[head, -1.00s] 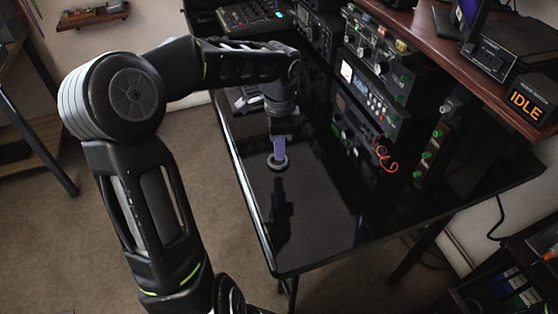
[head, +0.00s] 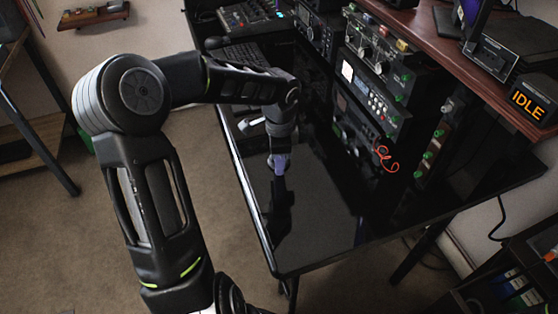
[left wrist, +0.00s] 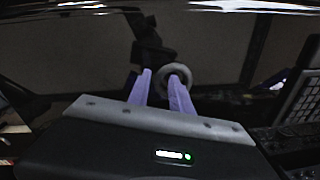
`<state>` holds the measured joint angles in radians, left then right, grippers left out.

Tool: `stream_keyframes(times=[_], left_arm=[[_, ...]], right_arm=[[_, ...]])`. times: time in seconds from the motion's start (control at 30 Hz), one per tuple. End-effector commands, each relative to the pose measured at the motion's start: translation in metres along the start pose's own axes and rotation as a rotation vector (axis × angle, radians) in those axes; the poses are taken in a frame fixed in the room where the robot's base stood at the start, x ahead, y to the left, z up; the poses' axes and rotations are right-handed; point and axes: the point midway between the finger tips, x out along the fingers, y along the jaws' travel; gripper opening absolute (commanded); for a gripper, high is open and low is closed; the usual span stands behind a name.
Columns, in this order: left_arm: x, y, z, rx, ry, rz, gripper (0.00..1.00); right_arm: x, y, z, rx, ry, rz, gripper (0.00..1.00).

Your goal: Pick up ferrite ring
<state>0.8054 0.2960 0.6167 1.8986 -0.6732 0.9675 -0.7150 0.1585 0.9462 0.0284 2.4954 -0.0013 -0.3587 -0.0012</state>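The ferrite ring is a small grey ring (left wrist: 175,72) at the upper middle of the left wrist view. My left gripper (head: 279,168) points down at the glossy black table (head: 315,220), with its purple fingertips close to the surface. In the left wrist view its two fingers (left wrist: 160,82) are apart. The right-hand finger overlaps the ring, and the left-hand finger is outside it. I cannot tell whether either finger touches the ring. In the head view the ring is hidden by the gripper or too small to make out. My right gripper is not in view.
Rack units with green knobs (head: 380,95) and an orange cable (head: 385,158) stand on the table to the right of the gripper. A keyboard (head: 245,55) and a mixer (head: 250,15) are at the back. The front of the table is clear.

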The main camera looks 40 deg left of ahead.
Motion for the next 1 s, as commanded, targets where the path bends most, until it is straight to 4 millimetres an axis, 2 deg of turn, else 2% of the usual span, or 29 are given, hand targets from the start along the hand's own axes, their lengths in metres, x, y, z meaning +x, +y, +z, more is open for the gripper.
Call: stream_keyframes(times=[0.47, 0.77, 1.0], left_arm=[[-0.0004, -0.0001, 0.0002, 0.000, 0.000, 0.000, 0.25], [-0.0004, 0.0000, 0.0002, 0.000, -0.001, 0.000, 0.00], [-0.0004, 0.0000, 0.0003, 0.000, -0.001, 0.000, 0.00]], right_arm=[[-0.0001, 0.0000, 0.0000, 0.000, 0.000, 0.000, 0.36], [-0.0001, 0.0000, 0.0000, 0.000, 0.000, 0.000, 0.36], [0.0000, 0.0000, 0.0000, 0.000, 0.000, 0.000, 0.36]])
